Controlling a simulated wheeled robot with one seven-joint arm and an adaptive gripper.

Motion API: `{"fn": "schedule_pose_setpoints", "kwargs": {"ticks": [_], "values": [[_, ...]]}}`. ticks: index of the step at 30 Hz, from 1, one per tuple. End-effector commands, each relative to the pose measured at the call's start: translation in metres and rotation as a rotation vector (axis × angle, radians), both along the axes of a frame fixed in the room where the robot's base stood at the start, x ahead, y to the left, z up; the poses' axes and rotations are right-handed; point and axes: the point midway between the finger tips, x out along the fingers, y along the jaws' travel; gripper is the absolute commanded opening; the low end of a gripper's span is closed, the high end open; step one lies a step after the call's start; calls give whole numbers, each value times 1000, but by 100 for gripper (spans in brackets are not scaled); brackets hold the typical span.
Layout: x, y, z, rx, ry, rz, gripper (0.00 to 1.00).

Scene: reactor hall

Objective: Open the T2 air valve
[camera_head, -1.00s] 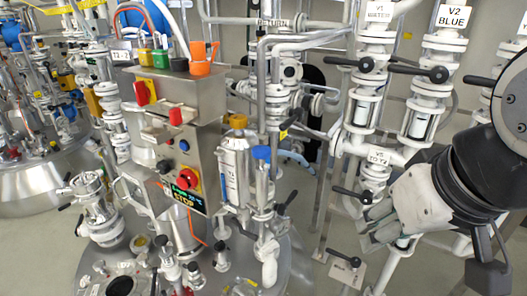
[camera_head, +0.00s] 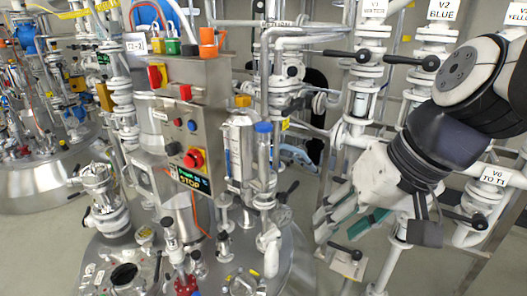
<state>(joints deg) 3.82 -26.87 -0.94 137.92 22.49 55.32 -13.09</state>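No label that I can read in the head view names a T2 air valve, so I cannot tell which handle it is. My gripper (camera_head: 338,218) is at the right of centre, in front of the pipe rack, pointing left and down. Its fingers look apart, with teal pads showing, and nothing shows between them. A black lever handle (camera_head: 345,252) on a pale plate sits just below the fingers. A steel control box (camera_head: 195,110) with coloured switches, a red button and a lit STOP display stands left of centre, above the vessel lid.
Valves labelled V1 WATER (camera_head: 373,8) and V2 BLUE (camera_head: 440,9) have black levers at the upper right. V6 TO T1 (camera_head: 493,175) is at the right edge. The vessel lid (camera_head: 305,262) is crowded with fittings. A blue-capped pipe (camera_head: 264,128) rises from it.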

Motion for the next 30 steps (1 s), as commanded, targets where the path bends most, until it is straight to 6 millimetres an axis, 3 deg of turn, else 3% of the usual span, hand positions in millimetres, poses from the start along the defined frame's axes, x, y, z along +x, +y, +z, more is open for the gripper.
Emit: {"fn": "schedule_pose_setpoints", "kwargs": {"ticks": [8,16,23,27,30], "values": [[86,29,-51,263,65,-24,39],[214,37,-114,603,35,-127,39],[325,4,-184,829,-80,-284,39],[388,-35,-240,930,-185,-411,39],[422,-65,-280,973,-264,-500,39]]}}
